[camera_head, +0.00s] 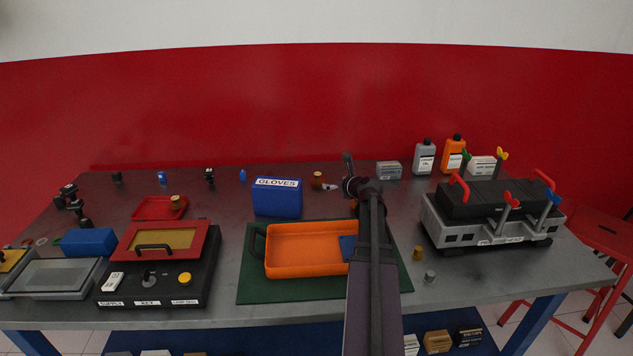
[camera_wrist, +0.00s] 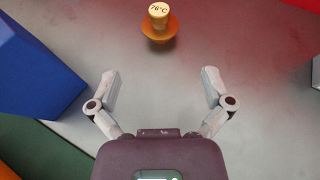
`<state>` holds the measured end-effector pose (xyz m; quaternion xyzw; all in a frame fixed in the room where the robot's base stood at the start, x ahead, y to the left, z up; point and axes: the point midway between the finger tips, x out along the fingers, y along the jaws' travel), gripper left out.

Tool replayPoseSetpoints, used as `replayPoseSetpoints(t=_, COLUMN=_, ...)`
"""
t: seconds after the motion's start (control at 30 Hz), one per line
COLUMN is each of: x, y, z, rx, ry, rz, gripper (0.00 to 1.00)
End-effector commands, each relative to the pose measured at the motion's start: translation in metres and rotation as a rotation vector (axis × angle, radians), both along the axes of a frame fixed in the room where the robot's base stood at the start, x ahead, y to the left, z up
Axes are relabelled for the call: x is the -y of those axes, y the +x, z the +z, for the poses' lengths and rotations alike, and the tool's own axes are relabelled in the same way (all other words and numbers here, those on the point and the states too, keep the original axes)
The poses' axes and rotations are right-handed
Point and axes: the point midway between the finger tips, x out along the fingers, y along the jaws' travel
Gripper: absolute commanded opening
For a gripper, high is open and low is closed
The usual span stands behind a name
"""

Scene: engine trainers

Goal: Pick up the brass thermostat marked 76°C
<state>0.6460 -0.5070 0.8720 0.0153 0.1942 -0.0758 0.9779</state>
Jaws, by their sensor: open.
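The brass thermostat (camera_wrist: 158,17) marked 76°C stands upright at the top of the wrist view, with an orange-brown flange around its lower part. In the head view a small brass piece (camera_head: 318,180), its mark too small to read, stands just right of the blue GLOVES box (camera_head: 277,198). My gripper (camera_wrist: 160,76) is open and empty, its two grey fingers spread wide. The thermostat is ahead of the fingertips, roughly centred between them and apart from both. In the head view my arm hides part of the table.
The blue box (camera_wrist: 38,62) is close to the left finger in the wrist view. An orange tray (camera_head: 285,270) lies on a green mat (camera_head: 246,290). Another brass piece (camera_head: 175,201) is at the red tray (camera_head: 146,208), and one more (camera_head: 418,253) is near the engine (camera_head: 490,220).

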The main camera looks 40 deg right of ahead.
Motion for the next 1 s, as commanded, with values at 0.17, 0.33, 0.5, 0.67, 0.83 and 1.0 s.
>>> replayPoseSetpoints(t=0.17, x=0.000, y=0.001, z=-0.001, rx=0.000, ry=-0.001, rz=0.001, gripper=1.00)
replayPoseSetpoints(t=0.33, x=0.002, y=0.011, z=-0.006, rx=0.000, ry=0.000, rz=0.001, gripper=1.00)
replayPoseSetpoints(t=0.5, x=0.006, y=0.032, z=-0.016, rx=-0.001, ry=-0.001, rz=0.003, gripper=1.00)
replayPoseSetpoints(t=0.67, x=0.010, y=0.054, z=-0.025, rx=0.000, ry=-0.001, rz=0.001, gripper=1.00)
replayPoseSetpoints(t=0.83, x=0.012, y=0.072, z=-0.032, rx=0.000, ry=-0.001, rz=0.001, gripper=1.00)
replayPoseSetpoints(t=1.0, x=0.013, y=0.079, z=-0.033, rx=0.000, ry=-0.001, rz=0.000, gripper=1.00)
